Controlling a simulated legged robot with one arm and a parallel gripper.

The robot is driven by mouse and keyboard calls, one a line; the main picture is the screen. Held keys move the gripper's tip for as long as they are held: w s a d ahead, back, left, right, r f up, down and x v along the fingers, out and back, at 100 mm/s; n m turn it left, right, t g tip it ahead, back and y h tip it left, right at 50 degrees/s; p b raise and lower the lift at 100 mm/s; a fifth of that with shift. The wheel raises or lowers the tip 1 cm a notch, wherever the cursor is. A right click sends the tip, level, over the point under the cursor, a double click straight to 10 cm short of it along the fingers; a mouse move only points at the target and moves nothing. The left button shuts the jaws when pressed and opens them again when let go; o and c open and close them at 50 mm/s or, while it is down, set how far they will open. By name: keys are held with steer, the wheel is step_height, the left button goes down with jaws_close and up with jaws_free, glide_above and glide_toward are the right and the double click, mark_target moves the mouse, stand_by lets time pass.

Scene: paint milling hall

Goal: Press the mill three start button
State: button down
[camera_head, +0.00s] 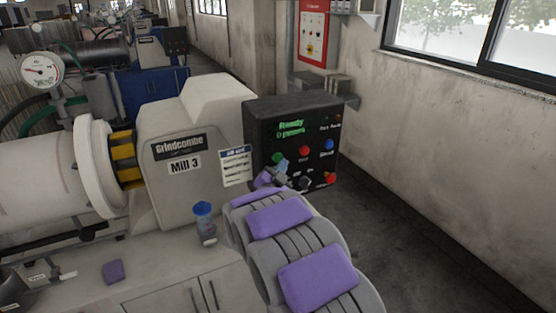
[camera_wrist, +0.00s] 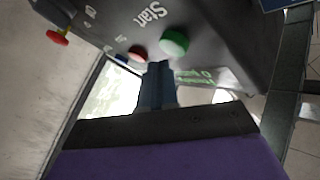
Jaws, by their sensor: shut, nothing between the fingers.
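The mill three machine (camera_head: 205,120) carries a "Mill 3" label in the head view. A black control box (camera_head: 262,122) stands at its right, with a lit green "Ready" display. In the wrist view the green button (camera_wrist: 174,42) sits below the word "Start". My gripper (camera_wrist: 158,66) is shut and empty, its tips pointing at the panel just beside the green button. I cannot tell whether they touch it.
A red button (camera_head: 304,150), a blue button (camera_head: 327,145) and a red knob (camera_head: 330,178) are also on the panel. A blue-capped bottle (camera_head: 205,225) and a purple cloth (camera_head: 113,271) are on the light worktop. Open floor lies to the right, beside the wall.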

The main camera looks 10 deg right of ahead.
steer(key=shift+w+r, duration=0.1)
steer(key=shift+w, duration=0.05)
stand_by(0.7)
steer(key=shift+w, duration=0.2)
steer(key=shift+w+a+p, duration=0.2)
steer(key=shift+w+p, duration=0.25)
stand_by(0.8)
steer(key=shift+s, duration=0.15)
steer(key=shift+s+d+b, duration=0.25)
steer(key=shift+s+b, duration=0.15)
steer(key=shift+s, duration=0.3)
steer(key=s, duration=0.1)
steer(key=s+d+b, duration=0.1)
steer(key=s, duration=0.2)
steer(key=shift+s+d+b, duration=0.3)
steer(key=shift+s+b, duration=0.05)
steer(key=shift+b, duration=0.05)
